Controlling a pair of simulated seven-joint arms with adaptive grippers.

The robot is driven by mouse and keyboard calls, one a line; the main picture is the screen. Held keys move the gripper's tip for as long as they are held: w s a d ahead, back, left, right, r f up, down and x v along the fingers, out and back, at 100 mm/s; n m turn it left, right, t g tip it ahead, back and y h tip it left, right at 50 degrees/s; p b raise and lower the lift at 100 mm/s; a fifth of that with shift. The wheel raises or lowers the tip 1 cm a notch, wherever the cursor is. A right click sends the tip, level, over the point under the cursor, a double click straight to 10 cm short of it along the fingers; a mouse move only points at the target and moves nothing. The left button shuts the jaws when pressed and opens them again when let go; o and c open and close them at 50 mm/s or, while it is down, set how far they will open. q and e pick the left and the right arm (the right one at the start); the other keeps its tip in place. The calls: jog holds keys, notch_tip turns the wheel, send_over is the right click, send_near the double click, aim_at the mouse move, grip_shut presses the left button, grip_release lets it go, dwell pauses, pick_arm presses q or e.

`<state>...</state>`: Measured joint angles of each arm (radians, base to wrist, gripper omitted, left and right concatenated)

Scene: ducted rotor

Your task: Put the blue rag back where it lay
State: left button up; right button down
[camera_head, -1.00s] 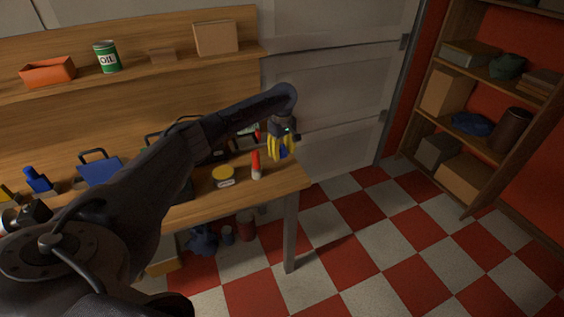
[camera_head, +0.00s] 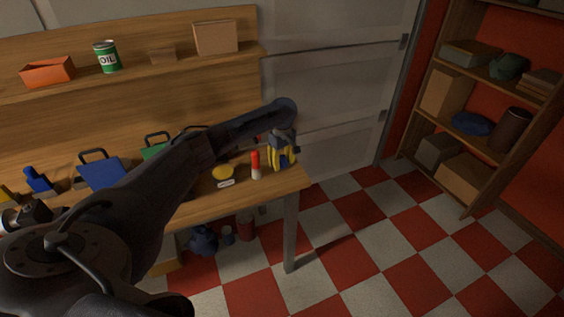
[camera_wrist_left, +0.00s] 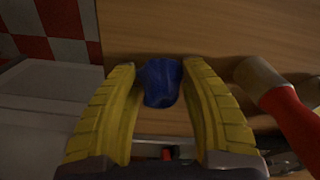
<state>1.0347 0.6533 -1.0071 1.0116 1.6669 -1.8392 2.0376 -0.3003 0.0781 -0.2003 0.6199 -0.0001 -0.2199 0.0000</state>
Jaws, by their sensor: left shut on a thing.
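The blue rag (camera_wrist_left: 160,82) is a small crumpled dark blue cloth between the yellow fingers of my left gripper (camera_wrist_left: 159,72) in the left wrist view. In the head view, the left gripper (camera_head: 282,157) is at the right end of the wooden workbench (camera_head: 230,203), pointing down. A bit of the blue rag (camera_head: 284,161) shows between its fingers there. The rag is very low over the bench top; I cannot tell whether it touches the wood. My right gripper is not in view.
A red and white tube (camera_head: 255,165) stands just left of the gripper; it is also close in the wrist view (camera_wrist_left: 285,105). A yellow round item (camera_head: 222,172) lies farther left. The bench's right edge is close. A shelf unit (camera_head: 470,150) stands far right.

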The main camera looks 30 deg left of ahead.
pick_arm(q)
jog(key=o, duration=1.3)
